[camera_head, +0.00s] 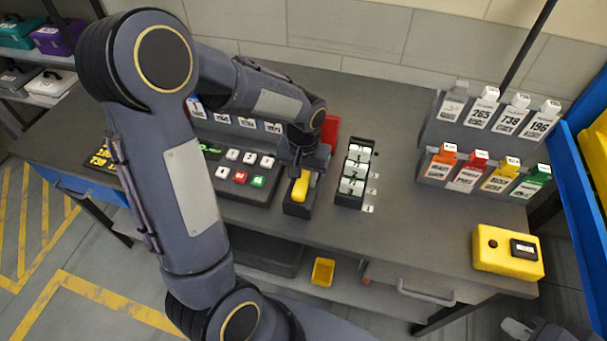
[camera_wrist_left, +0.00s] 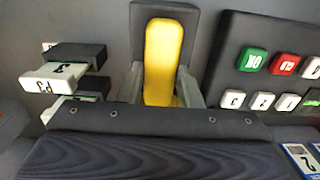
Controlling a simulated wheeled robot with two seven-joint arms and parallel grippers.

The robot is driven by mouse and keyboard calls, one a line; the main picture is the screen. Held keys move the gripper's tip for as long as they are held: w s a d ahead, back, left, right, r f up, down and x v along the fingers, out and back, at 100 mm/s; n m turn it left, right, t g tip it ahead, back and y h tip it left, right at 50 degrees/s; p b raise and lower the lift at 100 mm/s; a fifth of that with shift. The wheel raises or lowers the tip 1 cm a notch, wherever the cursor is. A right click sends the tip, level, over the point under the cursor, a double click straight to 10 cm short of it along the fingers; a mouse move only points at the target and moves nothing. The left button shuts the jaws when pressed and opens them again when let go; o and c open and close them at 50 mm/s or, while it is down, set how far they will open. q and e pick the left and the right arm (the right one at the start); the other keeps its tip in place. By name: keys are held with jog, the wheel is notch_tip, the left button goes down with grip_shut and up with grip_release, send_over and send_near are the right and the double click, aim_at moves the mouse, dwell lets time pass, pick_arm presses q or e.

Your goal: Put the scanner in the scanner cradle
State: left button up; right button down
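The yellow scanner (camera_head: 300,187) stands in or right over the black scanner cradle (camera_head: 299,209), between the keypad and a small rack. In the left wrist view the scanner (camera_wrist_left: 163,60) shows long and yellow, with the dark cradle (camera_wrist_left: 165,10) around its far end. I cannot tell whether it is fully seated. My left gripper (camera_head: 301,168) points down at the scanner. Its grey fingers (camera_wrist_left: 162,82) lie close against both sides of the scanner. My right gripper (camera_head: 518,329) shows only in part at the bottom right; its fingers are mostly cut off.
The keypad (camera_head: 248,178) with coloured buttons lies left of the cradle, and a rack of labelled pieces (camera_head: 354,175) stands close on its right. A yellow box (camera_head: 507,252) sits at the right front. Tagged holders (camera_head: 480,170) stand behind it. Bare table (camera_head: 420,235) lies between.

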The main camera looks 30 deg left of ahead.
aim_at(304, 178)
pick_arm(q)
jog(key=o, duration=0.4)
jog(key=shift+r, duration=0.1)
notch_tip(304, 178, up, 11)
jog(key=s+d+t+h, duration=0.2)
jog(key=s, duration=0.6)
jog(key=s+d+r+m+t+h, duration=0.1)
jog(key=s+d+t, duration=0.1)
jog(key=s, duration=0.7)
jog(key=shift+r+t+h+p, duration=0.3)
jog(key=shift+t+h+p, duration=0.1)
jog(key=shift+t, duration=0.4)
jog(key=shift+d, duration=0.1)
